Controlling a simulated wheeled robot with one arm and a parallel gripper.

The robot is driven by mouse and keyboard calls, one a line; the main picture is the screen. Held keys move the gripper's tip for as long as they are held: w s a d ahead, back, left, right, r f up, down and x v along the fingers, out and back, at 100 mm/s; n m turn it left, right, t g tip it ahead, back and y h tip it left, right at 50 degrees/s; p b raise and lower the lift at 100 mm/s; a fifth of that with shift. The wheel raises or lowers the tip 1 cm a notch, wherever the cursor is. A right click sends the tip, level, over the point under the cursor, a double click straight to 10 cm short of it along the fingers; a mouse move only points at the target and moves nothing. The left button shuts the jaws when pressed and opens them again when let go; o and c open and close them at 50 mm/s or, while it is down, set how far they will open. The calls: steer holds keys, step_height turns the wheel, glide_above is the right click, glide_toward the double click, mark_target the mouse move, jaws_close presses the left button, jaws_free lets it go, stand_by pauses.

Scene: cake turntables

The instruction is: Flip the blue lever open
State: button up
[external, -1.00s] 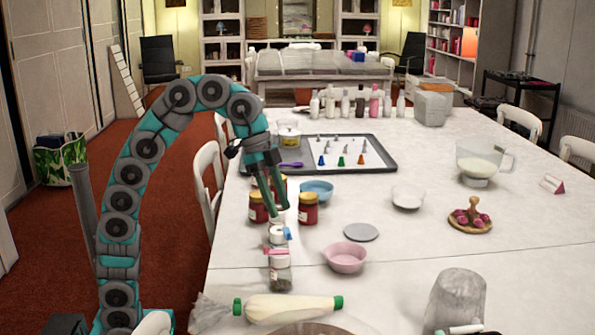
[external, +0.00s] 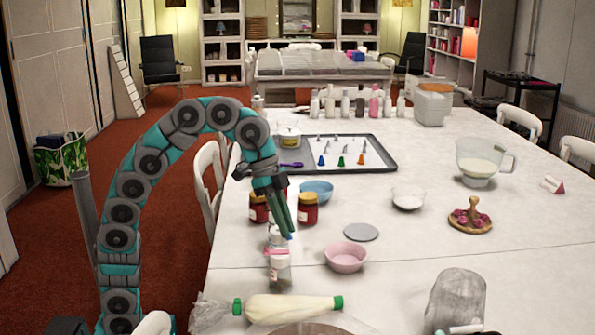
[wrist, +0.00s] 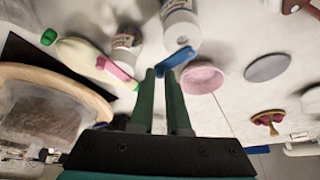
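In the external view, my gripper (external: 290,234) points down at the tops of the bottles (external: 279,272), and the blue lever is hidden or too small there. A pink lever (wrist: 117,70) sits on a neighbouring bottle (wrist: 126,45).
A pink bowl (external: 346,258) and a grey disc (external: 361,232) stand to the right. Red jars (external: 308,209) and a blue bowl (external: 317,190) are behind. A piping bag (external: 290,306) lies in front. The middle of the table has free room.

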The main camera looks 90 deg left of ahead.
jaws_close()
steer(key=shift+r, duration=0.1)
steer(key=shift+w+n+p, duration=0.2)
steer(key=shift+n+p, duration=0.25)
steer(key=shift+n, duration=0.15)
steer(key=o, duration=0.5)
jaws_free()
